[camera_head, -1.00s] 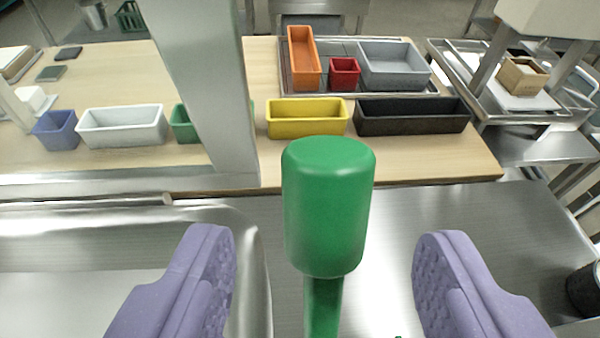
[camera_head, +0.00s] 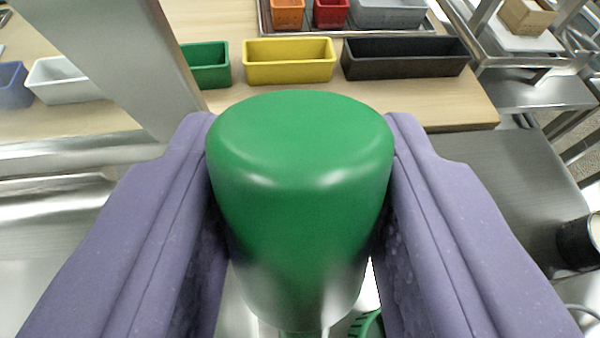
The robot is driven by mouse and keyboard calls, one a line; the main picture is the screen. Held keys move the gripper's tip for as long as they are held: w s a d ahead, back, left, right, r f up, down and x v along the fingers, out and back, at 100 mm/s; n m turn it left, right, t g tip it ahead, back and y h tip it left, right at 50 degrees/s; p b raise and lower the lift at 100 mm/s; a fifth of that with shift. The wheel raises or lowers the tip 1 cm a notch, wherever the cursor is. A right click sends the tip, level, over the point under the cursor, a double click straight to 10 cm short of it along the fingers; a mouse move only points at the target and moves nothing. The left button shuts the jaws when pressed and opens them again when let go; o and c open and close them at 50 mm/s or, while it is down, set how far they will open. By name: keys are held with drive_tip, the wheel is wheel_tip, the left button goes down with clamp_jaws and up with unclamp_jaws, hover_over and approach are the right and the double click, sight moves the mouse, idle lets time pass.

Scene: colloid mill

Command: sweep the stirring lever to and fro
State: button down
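The stirring lever's green cylindrical knob (camera_head: 300,190) stands upright in the middle of the view, large and close. My gripper (camera_head: 300,215) has one purple finger on each side of the knob. Both fingers lie against the knob's sides, with no clear gap at its upper part. The lever's shaft below the knob is mostly hidden, with only a bit of green showing under it. The mill's body is not in view.
A steel counter (camera_head: 490,190) lies to the right, with a dark cup (camera_head: 578,242) at its edge. A grey post (camera_head: 125,60) stands at left. Behind, a wooden table holds a yellow bin (camera_head: 290,62), a black bin (camera_head: 405,58) and a green bin (camera_head: 207,66).

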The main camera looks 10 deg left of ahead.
drive_tip(key=shift+s+d+f+t+b, duration=0.1)
drive_tip(key=shift+s+d+t+b, duration=0.25)
drive_tip(key=shift+b, duration=0.55)
drive_tip(key=s+t+b, duration=0.1)
drive_tip(key=b, duration=0.1)
drive_tip(key=s+d+t+b, duration=0.1)
drive_tip(key=b, duration=0.1)
drive_tip(key=s+r+t+y+b, duration=0.1)
drive_tip(key=s+b, duration=0.1)
drive_tip(key=shift+s+d+m, duration=0.1)
drive_tip(key=shift+d+m, duration=0.1)
drive_tip(key=shift+m, duration=0.1)
drive_tip(key=shift+s+d+r+b, duration=0.1)
drive_tip(key=shift+s+r+b, duration=0.25)
drive_tip(key=shift+b, duration=0.15)
drive_tip(key=c, duration=0.7)
unclamp_jaws()
drive_tip(key=shift+c, duration=0.2)
drive_tip(key=p+v, duration=0.1)
drive_tip(key=v, duration=0.6)
drive_tip(key=shift+s+f, duration=0.2)
drive_tip(key=shift+s, duration=0.15)
drive_tip(key=shift+d, duration=0.1)
